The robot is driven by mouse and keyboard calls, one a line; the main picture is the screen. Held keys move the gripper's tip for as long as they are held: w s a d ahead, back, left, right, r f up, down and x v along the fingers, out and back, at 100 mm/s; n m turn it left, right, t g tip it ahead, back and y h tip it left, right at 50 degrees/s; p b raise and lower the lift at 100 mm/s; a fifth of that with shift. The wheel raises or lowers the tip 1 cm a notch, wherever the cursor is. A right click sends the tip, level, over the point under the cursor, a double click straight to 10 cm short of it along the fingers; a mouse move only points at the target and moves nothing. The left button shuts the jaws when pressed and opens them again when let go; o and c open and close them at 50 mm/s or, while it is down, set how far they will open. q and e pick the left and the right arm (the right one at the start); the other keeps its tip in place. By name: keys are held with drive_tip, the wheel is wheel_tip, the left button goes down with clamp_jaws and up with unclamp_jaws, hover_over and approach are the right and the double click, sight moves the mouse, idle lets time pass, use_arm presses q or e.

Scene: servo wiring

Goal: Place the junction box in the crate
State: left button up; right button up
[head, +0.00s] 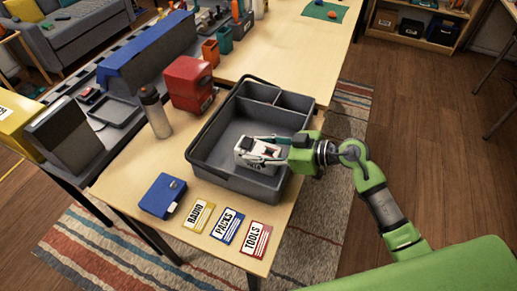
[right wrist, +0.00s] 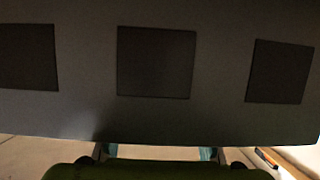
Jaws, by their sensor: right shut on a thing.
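A white box (head: 246,158) with a dark and red top and lettering on its side is held in my right gripper (head: 262,150). It may be the junction box; I cannot tell for sure. The grey crate (head: 207,178) has one large compartment in front and two small ones behind. The white box is over or inside the large compartment; whether it touches the floor is unclear. In the right wrist view, a dark grey surface with dark squares (right wrist: 157,62) fills most of the picture, and only bits of my fingers show below it. My left gripper is not in view.
A blue box (head: 163,196) and cards reading RADIO (head: 198,216), PACKS (head: 227,226) and TOOLS (head: 255,239) lie at the table front. A bottle (head: 155,112) and a red box (head: 190,84) stand left of the crate. Orange and green cups (head: 224,39) stand behind.

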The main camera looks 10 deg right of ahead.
drive_tip(key=o, duration=1.3)
drive_tip(key=v, duration=1.2)
